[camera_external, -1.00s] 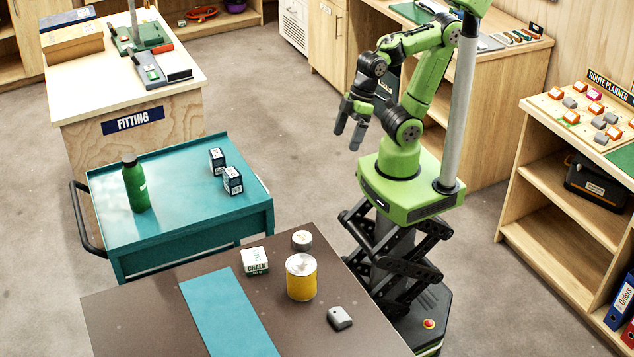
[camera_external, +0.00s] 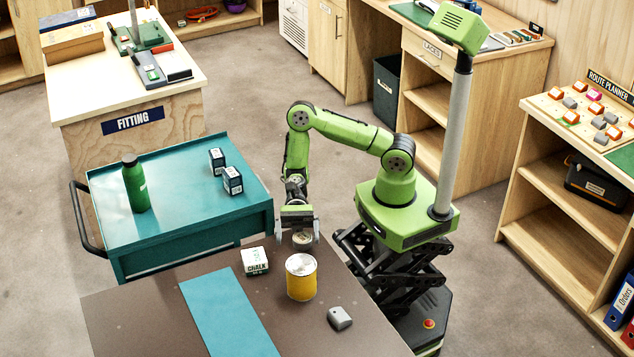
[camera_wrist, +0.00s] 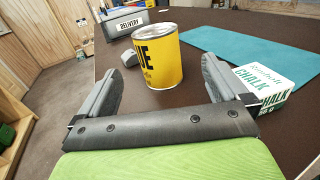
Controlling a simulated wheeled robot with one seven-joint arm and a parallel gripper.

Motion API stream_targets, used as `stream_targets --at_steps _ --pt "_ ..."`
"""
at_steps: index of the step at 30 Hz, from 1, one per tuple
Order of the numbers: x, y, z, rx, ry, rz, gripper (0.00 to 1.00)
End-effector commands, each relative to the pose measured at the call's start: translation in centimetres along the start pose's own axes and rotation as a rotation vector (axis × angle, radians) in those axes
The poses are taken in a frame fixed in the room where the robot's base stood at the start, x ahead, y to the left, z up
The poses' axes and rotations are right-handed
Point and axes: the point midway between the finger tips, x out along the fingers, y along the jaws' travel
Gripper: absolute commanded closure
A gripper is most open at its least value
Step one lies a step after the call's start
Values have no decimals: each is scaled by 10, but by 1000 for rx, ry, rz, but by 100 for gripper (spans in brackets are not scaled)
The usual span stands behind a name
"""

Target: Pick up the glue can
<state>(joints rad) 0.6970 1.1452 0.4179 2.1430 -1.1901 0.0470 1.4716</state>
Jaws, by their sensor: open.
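The glue can is a yellow can (camera_external: 301,283) with a silver lid, upright on the brown table (camera_external: 150,310). In the wrist view the can (camera_wrist: 158,62) shows black letters ending in "UE" and stands ahead, between the lines of my fingers. My gripper (camera_external: 298,237) is open at the table's far edge, behind the can in the external view and apart from it. The wrist view shows both fingers (camera_wrist: 165,72) spread with nothing held.
A chalk box (camera_external: 254,261) stands near the right finger in the wrist view. A grey object (camera_external: 340,318), a blue mat (camera_external: 230,315) and a grey "DELIVERY" bin (camera_wrist: 125,24) are beyond.

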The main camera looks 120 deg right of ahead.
Motion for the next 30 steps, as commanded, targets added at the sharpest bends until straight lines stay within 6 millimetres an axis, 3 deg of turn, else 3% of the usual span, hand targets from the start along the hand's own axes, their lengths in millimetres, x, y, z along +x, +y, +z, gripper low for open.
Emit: stream_targets --at_steps 9,14,21,29,30 --pt "78 3 -2 -7 2 9 0" --pt "97 4 -2 -6 4 9 0" --pt "139 8 -2 -7 4 9 0" --pt "145 7 0 -4 5 6 0" --pt "145 7 0 -4 5 6 5"
